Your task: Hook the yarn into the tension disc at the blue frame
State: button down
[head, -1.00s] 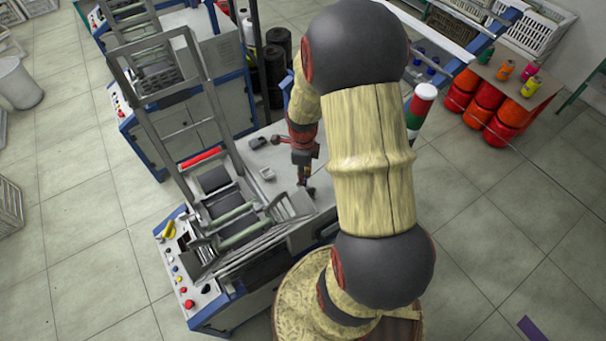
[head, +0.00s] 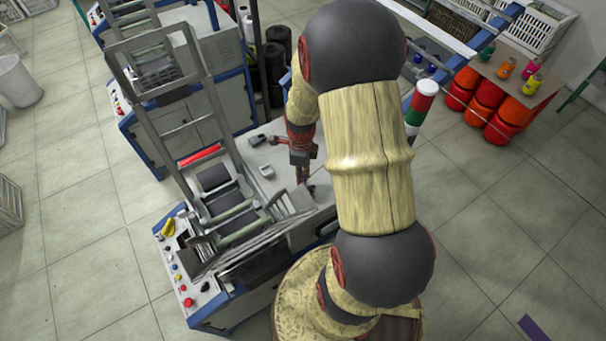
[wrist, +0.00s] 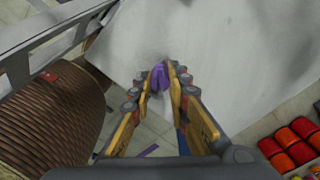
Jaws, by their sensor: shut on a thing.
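My gripper (head: 305,181) points down over the pale table top on the right side of the winding machine (head: 262,160) in the head view. In the wrist view, the fingers of my gripper (wrist: 159,75) are close together with a small purple piece (wrist: 158,78) between their tips. It looks like the yarn, but no strand can be followed from it. A pale surface (wrist: 205,40) fills the view beyond the fingertips. I cannot make out the tension disc in either view. A blue upright (head: 287,88) partly shows behind my arm; I cannot tell whether it is the blue frame.
The machine's grey metal frame (head: 190,125) and rollers (head: 235,215) stand left of my gripper. A red, white and green light column (head: 419,105) stands at right. Orange-red spools (head: 480,105) and a small table with colored cones (head: 532,84) are farther right.

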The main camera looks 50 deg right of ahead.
jog(key=shift+w+a+r, duration=0.1)
jog(key=shift+w+a, duration=0.15)
jog(key=shift+a, duration=0.85)
jog(key=shift+w+a+r, duration=0.1)
jog(key=shift+w+a, duration=0.15)
jog(key=shift+a, duration=0.8)
jog(key=r+p, duration=0.1)
jog(key=r, duration=0.1)
jog(key=a+r+p, duration=0.1)
jog(key=r+p, duration=0.1)
jog(key=shift+w+r+p, duration=0.15)
jog(key=shift+r+p, duration=0.15)
jog(key=shift+r, duration=0.05)
